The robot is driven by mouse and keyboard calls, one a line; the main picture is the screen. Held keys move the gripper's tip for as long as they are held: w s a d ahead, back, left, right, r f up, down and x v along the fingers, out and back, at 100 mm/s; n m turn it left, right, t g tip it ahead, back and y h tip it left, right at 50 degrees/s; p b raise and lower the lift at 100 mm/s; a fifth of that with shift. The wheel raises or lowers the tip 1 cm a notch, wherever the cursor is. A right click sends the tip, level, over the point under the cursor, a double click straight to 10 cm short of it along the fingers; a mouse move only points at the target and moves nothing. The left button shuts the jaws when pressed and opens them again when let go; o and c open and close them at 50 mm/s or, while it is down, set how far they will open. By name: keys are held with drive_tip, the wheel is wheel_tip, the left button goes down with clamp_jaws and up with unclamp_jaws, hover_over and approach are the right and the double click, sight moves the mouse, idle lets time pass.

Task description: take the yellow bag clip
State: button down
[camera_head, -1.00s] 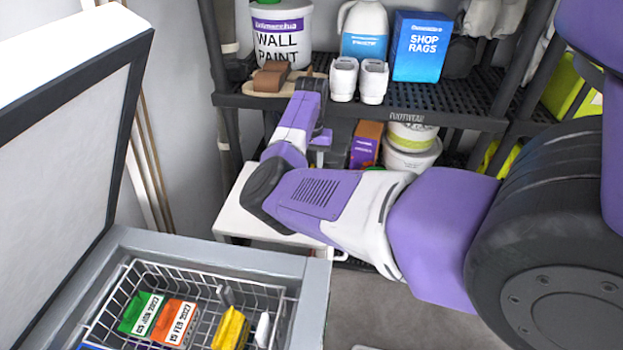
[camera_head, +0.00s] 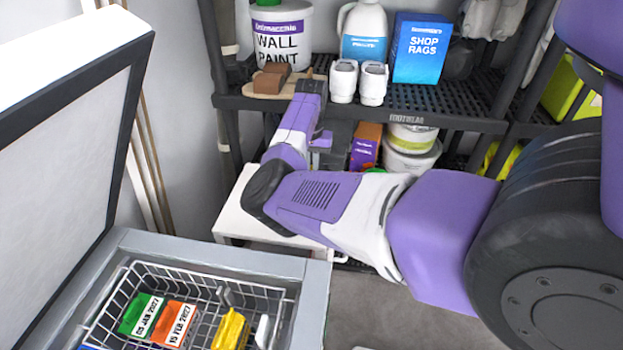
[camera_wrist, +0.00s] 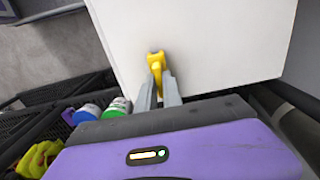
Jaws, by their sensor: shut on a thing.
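The yellow bag clip (camera_wrist: 157,60) shows in the wrist view, between the tips of my gripper (camera_wrist: 158,84). My gripper is shut on it. Behind the clip in that view is the white top of a small table (camera_wrist: 215,40); whether the clip touches it I cannot tell. In the head view the white table (camera_head: 236,212) stands below the shelf, partly behind my arm. My gripper and the clip are hidden there by my own arm.
An open chest freezer (camera_head: 215,255) at lower left holds a wire basket (camera_head: 180,272) with green, orange and yellow items. A black shelf rack (camera_head: 430,98) behind carries a wall paint bucket (camera_head: 282,38) and a blue shop rags box (camera_head: 420,48).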

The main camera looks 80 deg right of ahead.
drive_tip(key=shift+r+p, duration=0.75)
drive_tip(key=shift+p, duration=0.05)
drive_tip(key=shift+r+p, duration=2.2)
drive_tip(key=shift+r, duration=0.05)
